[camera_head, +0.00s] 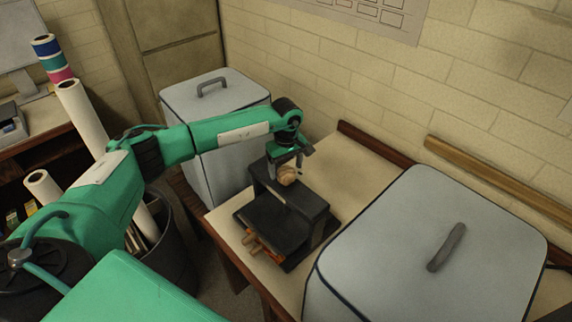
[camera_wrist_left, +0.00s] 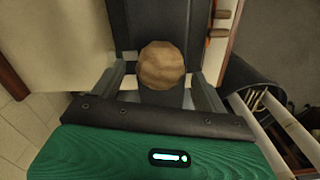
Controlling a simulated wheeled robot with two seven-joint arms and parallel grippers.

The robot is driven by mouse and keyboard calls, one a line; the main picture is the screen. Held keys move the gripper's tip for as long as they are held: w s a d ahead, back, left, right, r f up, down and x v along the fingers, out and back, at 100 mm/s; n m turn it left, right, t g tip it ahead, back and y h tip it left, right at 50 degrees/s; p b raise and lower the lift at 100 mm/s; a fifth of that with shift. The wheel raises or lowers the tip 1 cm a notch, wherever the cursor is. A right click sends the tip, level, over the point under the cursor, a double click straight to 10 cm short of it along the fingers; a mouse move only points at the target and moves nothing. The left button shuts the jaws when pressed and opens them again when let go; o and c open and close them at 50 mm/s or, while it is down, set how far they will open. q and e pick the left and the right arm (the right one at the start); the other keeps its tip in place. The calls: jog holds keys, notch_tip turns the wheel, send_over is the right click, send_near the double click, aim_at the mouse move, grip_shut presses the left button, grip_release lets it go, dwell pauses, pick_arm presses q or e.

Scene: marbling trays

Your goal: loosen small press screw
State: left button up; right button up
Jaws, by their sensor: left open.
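The small press (camera_head: 270,214) is a dark frame with a flat bed, standing on a pale bench top. Its screw has a round wooden knob (camera_head: 287,175) on top, seen from above in the left wrist view (camera_wrist_left: 161,65). My left gripper (camera_head: 287,166) is over the press from above. In the left wrist view its two fingers (camera_wrist_left: 163,88) are open, one on each side of the knob. I cannot tell whether they touch it. The shaft below the knob is hidden. My right gripper is in neither view.
A large grey lidded box (camera_head: 400,250) stands close on the right of the press, and another (camera_head: 215,95) behind on the left. A dark bin (camera_head: 168,255) holds paper rolls. The bench behind the press is clear.

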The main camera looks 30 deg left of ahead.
pick_arm(q)
jog(key=shift+f, duration=0.9)
jog(key=shift+c, duration=0.5)
